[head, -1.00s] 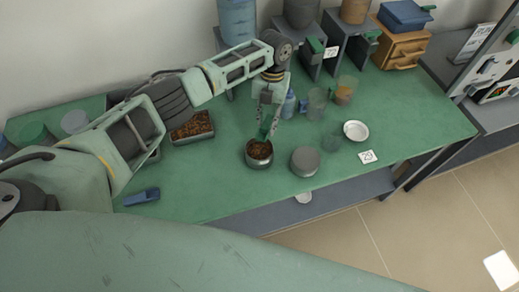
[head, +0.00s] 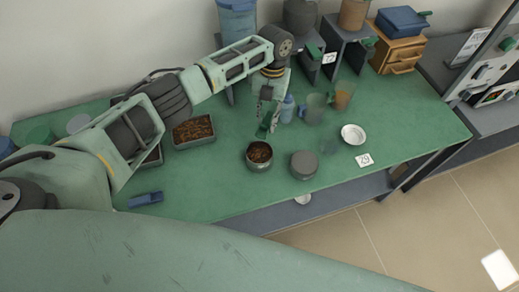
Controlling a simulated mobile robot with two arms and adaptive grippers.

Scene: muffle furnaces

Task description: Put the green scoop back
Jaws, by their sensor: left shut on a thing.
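My left gripper (head: 268,108) is shut on the green scoop (head: 264,126), which points down. The scoop is over the bench, just behind the round metal tin (head: 259,164) of brown granules, and looks clear of it. Whether anything is in the scoop is too small to tell. Dark bins at the back of the bench (head: 315,70) also show green parts. My right gripper is not in view.
A rectangular tray (head: 193,143) of brown granules lies left of the tin. A grey lidded tin (head: 304,165), a white dish (head: 353,133), clear cups (head: 315,107) and a blue bottle (head: 287,108) stand to the right. A blue object (head: 146,199) lies at the front left.

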